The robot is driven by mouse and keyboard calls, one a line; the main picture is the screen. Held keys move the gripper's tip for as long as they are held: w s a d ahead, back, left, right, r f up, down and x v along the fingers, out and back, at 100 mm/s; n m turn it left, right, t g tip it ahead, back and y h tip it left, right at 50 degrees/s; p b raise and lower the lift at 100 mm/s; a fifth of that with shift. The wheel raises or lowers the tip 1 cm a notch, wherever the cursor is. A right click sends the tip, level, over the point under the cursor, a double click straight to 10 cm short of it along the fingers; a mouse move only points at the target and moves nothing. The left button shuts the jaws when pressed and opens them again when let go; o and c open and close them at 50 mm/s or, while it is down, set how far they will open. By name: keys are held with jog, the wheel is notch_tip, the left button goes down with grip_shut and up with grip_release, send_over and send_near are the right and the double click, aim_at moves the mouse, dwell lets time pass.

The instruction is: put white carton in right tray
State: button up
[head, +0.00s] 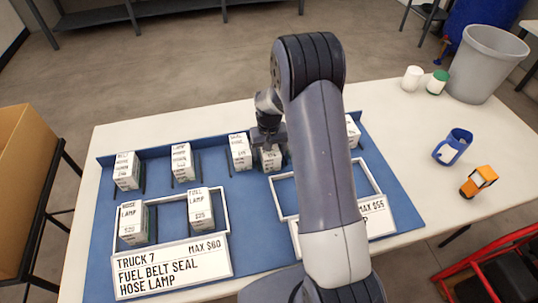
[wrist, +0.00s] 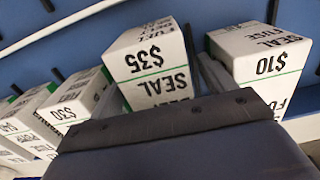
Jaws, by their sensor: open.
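Several white cartons with black lettering stand in a row along the back of the blue mat. The carton at my gripper (head: 268,138) is partly hidden by it in the head view (head: 271,160). In the wrist view, this carton (wrist: 152,62) reads $35 and SEAL, with a green stripe, just beyond my gripper's dark body. My gripper is open at its top; I cannot tell whether the fingers touch it. The right tray (head: 283,196) is a white-rimmed frame in front, partly hidden by my arm. Its visible part looks empty, and its sign (head: 375,216) reads MAX $55.
A $10 carton (wrist: 262,55) and a $30 carton (wrist: 75,103) stand on either side. The left tray (head: 226,212) holds two cartons behind the TRUCK 7 sign (head: 172,268). A blue item (head: 453,147), an orange toy (head: 478,181) and a grey bin (head: 484,65) are at right.

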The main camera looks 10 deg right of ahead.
jog(key=shift+c, duration=0.6)
jog(key=c, duration=1.2)
jog(key=shift+c, duration=0.2)
jog(key=shift+r, duration=0.15)
